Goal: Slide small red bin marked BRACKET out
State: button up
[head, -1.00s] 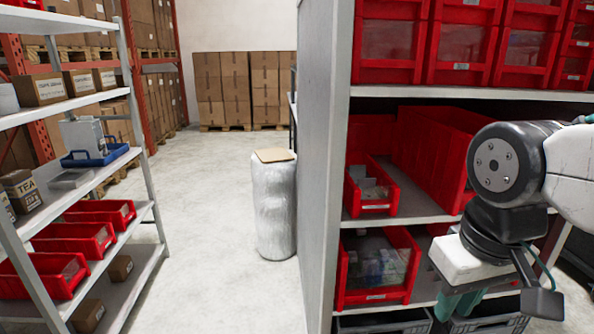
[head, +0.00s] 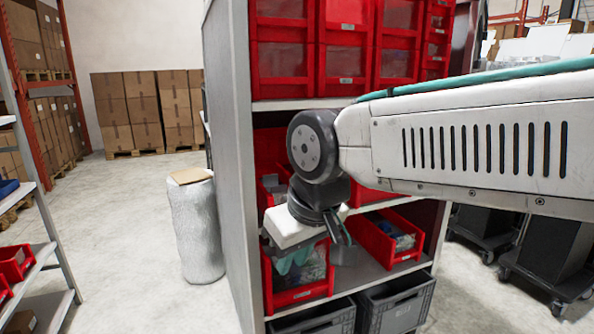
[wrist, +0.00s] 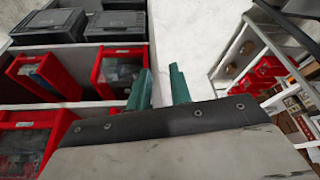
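A small red bin (head: 267,187) sits on the middle shelf of the rack, at the left, holding grey and tan items. My wrist hides much of it, and no label reads as BRACKET. My gripper (head: 288,260) hangs in front of the rack, below that bin and before the lower red bin (head: 312,285). In the wrist view, the two green fingers (wrist: 163,85) stand apart with nothing between them. The wrist view also shows a red bin with clear-bagged contents (wrist: 122,70).
Another red bin (head: 388,240) stands right of the gripper on the lower shelf. Grey crates (head: 398,300) are beneath. Red-fronted drawers (head: 285,65) fill the top. A wrapped column (head: 195,228) stands left of the rack, with open floor before it.

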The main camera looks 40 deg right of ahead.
jog(key=w+d+r+m+t, duration=0.1)
jog(key=w+d+r+t, duration=0.15)
jog(key=w, duration=0.45)
jog(key=w+d+r+t, duration=0.1)
jog(key=w+d, duration=0.2)
jog(key=w, duration=0.3)
jog(key=w+d, duration=0.4)
jog(key=d, duration=0.1)
jog(key=w+d+f+m+h, duration=0.1)
jog(key=w+d, duration=0.4)
jog(key=w+d+m+t+h, duration=0.1)
jog(key=w+d, duration=0.3)
jog(key=d, duration=0.2)
jog(key=shift+w+f, duration=0.25)
jog(key=x, duration=0.8)
jog(key=shift+d+r, duration=0.1)
